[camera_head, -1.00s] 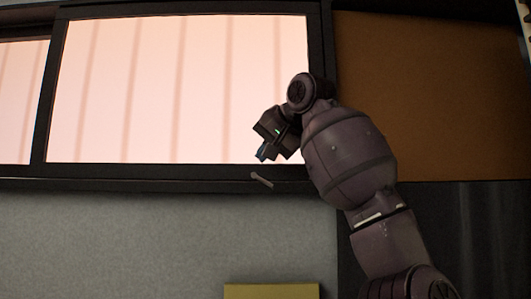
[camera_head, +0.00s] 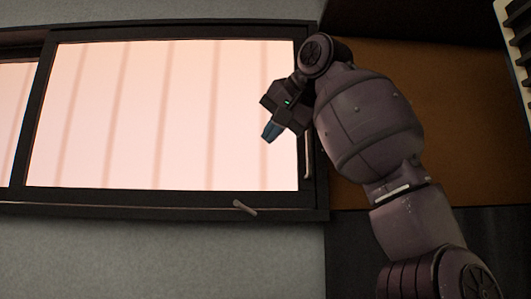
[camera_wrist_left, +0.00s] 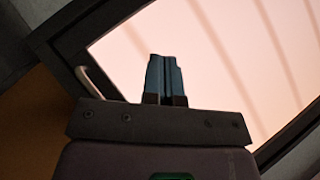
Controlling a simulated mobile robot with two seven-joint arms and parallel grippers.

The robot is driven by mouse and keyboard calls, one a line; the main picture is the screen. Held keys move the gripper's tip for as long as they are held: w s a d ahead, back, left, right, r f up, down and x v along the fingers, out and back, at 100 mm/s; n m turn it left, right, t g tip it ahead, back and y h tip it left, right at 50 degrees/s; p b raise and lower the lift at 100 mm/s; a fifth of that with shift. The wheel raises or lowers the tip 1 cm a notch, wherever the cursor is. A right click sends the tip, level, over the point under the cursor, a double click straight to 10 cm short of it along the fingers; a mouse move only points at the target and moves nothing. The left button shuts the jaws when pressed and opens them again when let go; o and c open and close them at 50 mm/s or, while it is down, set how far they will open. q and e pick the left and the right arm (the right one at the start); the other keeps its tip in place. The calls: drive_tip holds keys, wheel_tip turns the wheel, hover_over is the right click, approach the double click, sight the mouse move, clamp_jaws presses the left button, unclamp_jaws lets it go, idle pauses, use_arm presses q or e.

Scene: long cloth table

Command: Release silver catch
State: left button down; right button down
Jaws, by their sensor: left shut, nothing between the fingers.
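A small silver catch (camera_head: 245,208) sits on the dark lower frame of the window (camera_head: 170,115) in the head view, slanting down to the right. My left gripper (camera_head: 269,137) is in front of the glass, above and slightly right of the catch, and apart from it. Its blue fingers are together with nothing between them; they also show in the left wrist view (camera_wrist_left: 164,78), against the bright pane. The catch is not clear in the wrist view. My right gripper is not in view.
A slim upright handle (camera_head: 308,156) is on the window's right frame, just right of my gripper. A pale bar, likely this handle (camera_wrist_left: 97,82), shows in the wrist view. A brown panel (camera_head: 440,100) is to the right, a grey wall (camera_head: 120,255) below.

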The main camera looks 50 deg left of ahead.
use_arm(q)
drive_tip(key=shift+v, duration=0.95)
drive_tip(key=shift+w, duration=0.1)
